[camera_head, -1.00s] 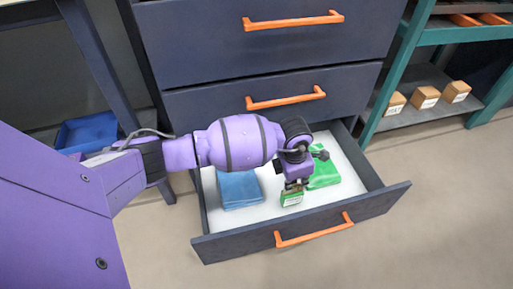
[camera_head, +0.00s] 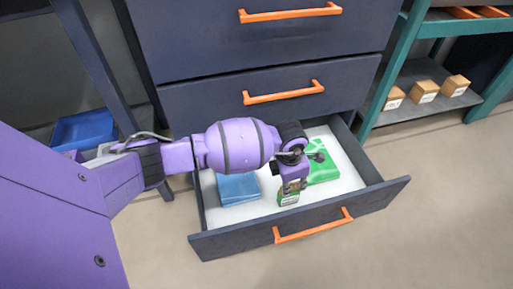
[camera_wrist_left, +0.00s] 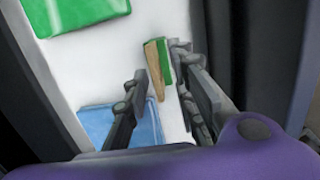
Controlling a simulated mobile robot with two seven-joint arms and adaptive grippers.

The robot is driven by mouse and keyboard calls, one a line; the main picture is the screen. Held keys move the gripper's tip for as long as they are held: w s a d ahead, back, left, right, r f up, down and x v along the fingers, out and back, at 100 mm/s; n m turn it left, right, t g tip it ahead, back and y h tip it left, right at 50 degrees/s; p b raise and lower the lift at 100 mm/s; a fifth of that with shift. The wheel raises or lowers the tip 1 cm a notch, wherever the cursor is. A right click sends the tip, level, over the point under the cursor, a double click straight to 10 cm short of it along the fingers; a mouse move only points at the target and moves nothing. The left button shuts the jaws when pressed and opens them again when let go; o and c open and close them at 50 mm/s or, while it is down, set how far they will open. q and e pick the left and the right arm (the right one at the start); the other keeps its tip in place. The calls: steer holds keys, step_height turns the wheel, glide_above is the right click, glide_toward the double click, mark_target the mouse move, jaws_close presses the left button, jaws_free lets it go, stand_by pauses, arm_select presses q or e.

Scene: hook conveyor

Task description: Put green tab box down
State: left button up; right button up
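The green tab box (camera_head: 288,199) is a small brown box with a green side and a white label. It is inside the open drawer, near its front wall. In the left wrist view the box (camera_wrist_left: 158,64) shows its brown and green faces above the white drawer floor. My left gripper (camera_head: 291,184) is right over the box and hides part of it. In the wrist view its fingers (camera_wrist_left: 158,68) are spread either side of the box, with a gap at the left finger; the right finger is close to it, and contact is unclear. My right gripper is not in view.
The open drawer (camera_head: 230,242) also holds a blue item (camera_head: 238,190) at left and a green item (camera_head: 324,168) at the back right. Closed drawers with orange handles rise behind. A teal shelf (camera_head: 385,75) with several small boxes stands at right.

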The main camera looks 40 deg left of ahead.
arm_select(q)
step_height(320, 180, up, 12)
steer(key=s+p, duration=0.1)
steer(key=p, duration=0.4)
steer(key=shift+s+a+r, duration=0.15)
steer(key=shift+s+a, duration=0.1)
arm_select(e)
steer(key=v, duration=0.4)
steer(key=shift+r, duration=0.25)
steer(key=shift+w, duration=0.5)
